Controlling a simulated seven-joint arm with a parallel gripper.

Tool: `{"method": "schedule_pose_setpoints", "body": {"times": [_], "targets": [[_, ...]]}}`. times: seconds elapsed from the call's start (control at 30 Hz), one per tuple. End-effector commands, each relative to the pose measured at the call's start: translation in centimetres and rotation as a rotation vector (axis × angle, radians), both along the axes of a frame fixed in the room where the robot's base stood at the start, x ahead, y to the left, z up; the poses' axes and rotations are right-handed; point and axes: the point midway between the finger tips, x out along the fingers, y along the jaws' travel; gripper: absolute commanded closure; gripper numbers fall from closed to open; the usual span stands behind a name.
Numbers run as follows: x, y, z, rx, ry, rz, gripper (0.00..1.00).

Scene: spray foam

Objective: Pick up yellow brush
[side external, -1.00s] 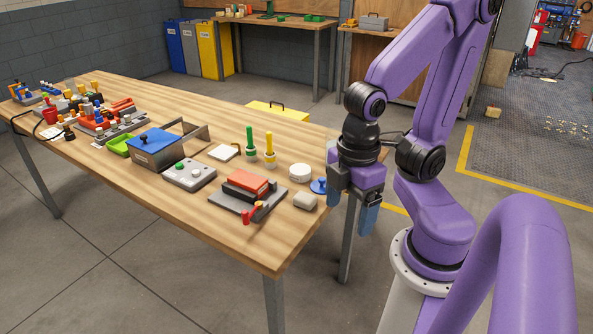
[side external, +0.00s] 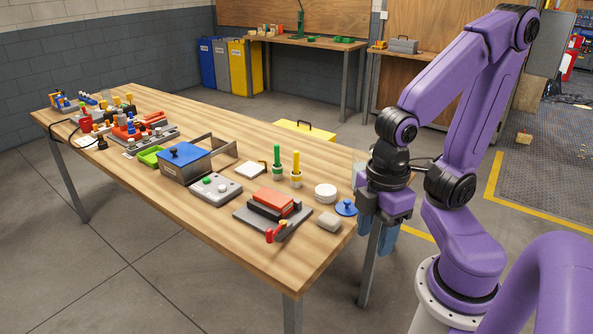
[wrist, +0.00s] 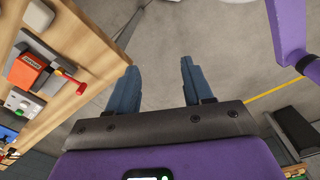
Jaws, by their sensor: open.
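The yellow brush (side external: 296,168) stands upright on the wooden table (side external: 180,205), handle up, just right of a similar green brush (side external: 277,160). My gripper (side external: 377,233) hangs beyond the table's right edge, pointing down, to the right of the brush and well apart from it. In the wrist view my gripper (wrist: 158,78) is open, its two blue fingers wide apart with only floor between them. The yellow brush cannot be made out in the wrist view.
A white round piece (side external: 325,193), a blue lid (side external: 346,208) and a grey block (side external: 329,221) lie between the brush and my gripper. A red-topped fixture (side external: 272,204) stands in front. A blue-lidded box (side external: 186,160) stands to the left.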

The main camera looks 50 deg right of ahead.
Motion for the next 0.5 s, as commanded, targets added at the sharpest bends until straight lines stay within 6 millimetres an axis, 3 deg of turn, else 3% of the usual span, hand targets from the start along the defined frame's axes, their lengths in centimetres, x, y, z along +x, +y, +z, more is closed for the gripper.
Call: {"method": "schedule_pose_setpoints", "body": {"times": [0.27, 0.37, 0.5], "targets": [[0.5, 0.3, 0.2, 0.000, 0.000, -0.028, 0.49], [2.2, 1.0, 0.8, 0.001, 0.001, -0.116, 0.49], [6.5, 2.2, 2.2, -0.001, 0.005, -0.336, 0.49]]}}
